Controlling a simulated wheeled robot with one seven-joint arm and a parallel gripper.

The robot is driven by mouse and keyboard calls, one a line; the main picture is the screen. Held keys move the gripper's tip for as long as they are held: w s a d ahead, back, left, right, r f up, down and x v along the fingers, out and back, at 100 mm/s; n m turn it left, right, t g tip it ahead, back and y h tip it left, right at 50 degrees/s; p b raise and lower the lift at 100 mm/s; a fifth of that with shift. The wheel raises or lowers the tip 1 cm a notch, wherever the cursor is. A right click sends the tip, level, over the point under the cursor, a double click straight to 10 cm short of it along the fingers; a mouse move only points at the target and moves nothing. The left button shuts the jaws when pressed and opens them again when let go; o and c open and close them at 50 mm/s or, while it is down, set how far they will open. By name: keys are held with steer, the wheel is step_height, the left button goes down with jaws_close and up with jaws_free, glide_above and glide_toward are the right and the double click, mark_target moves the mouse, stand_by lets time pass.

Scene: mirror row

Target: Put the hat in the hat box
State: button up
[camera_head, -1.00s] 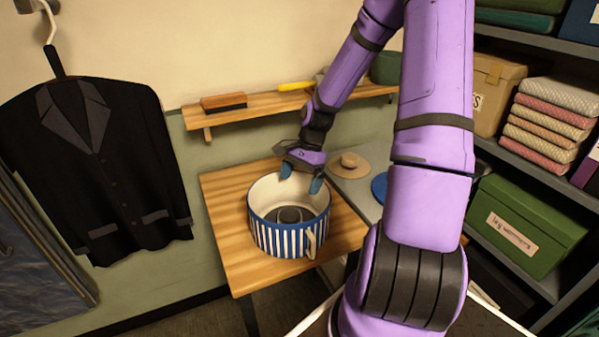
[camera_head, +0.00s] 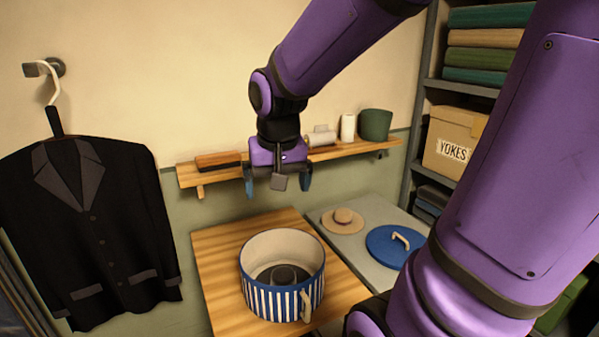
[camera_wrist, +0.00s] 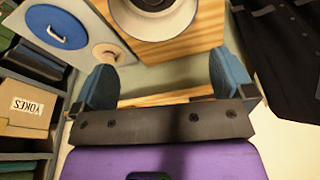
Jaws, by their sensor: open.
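The hat box (camera_head: 284,300) is round, blue-and-white striped and open at the top, with a cream inside. It stands on a wooden table. A dark hat (camera_head: 284,276) lies inside on its floor, and it also shows at the top of the wrist view (camera_wrist: 153,3). A tan hat (camera_head: 343,218) lies on a grey surface to the right. My gripper (camera_head: 277,187) is open and empty, above and behind the box, in front of the wall shelf. Its blue fingers are spread wide in the wrist view (camera_wrist: 163,78).
A blue lid (camera_head: 396,247) with a pale handle lies on the grey surface (camera_head: 375,211). The wall shelf (camera_head: 345,151) holds a brush, rolls and a green pot. A black jacket (camera_head: 95,230) hangs at left. Shelving with a "YOKES" box (camera_head: 452,145) stands at right.

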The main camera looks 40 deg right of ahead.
steer(key=s+a+r+n+t+y, duration=0.1)
steer(key=s+a+r+n+t, duration=0.2)
steer(key=s, duration=0.7)
step_height(320, 180, up, 4)
steer(key=shift+s+a+f+n, duration=0.1)
steer(key=shift+s+a+n, duration=0.25)
steer(key=shift+n, duration=0.85)
steer(key=shift+w, duration=0.15)
